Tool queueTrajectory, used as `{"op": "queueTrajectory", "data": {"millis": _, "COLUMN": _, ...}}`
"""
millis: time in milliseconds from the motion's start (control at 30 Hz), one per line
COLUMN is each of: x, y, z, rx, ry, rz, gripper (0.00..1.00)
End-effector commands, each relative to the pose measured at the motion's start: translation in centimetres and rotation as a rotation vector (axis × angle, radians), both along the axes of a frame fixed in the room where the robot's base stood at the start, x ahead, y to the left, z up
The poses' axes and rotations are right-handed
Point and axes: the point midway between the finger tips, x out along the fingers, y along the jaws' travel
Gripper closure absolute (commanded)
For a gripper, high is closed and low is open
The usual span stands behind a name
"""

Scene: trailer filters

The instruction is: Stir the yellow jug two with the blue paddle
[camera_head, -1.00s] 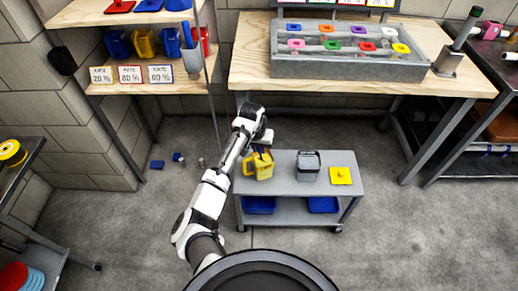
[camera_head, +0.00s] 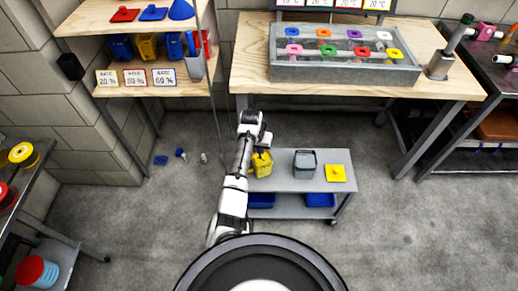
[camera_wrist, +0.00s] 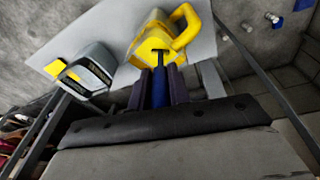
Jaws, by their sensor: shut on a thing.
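The yellow jug (camera_head: 263,163) stands at the left end of the grey cart's top, and its handle shows in the wrist view (camera_wrist: 188,26). My gripper (camera_wrist: 160,84) is shut on the blue paddle (camera_wrist: 159,90), whose shaft stands between the dark fingers. The paddle's far end reaches the yellow jug in the wrist view; its tip is hidden, and I cannot tell how deep it sits. In the head view my gripper (camera_head: 257,142) is just above and behind the jug, and the paddle is hard to make out.
A grey jug (camera_head: 305,163) and a yellow lid (camera_head: 335,173) share the cart top (camera_head: 287,184). Blue bins sit on its lower shelf. A shelf with another yellow jug (camera_head: 147,46) stands at the back left. A workbench (camera_head: 440,85) is behind. Small blue items lie on the floor.

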Motion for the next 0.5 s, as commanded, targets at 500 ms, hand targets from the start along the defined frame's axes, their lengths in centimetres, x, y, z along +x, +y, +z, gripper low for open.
{"op": "queueTrajectory", "data": {"millis": 500, "x": -0.83, "y": -0.17, "z": 0.10, "rx": -0.001, "ry": -0.001, "rz": -0.002, "gripper": 1.00}}
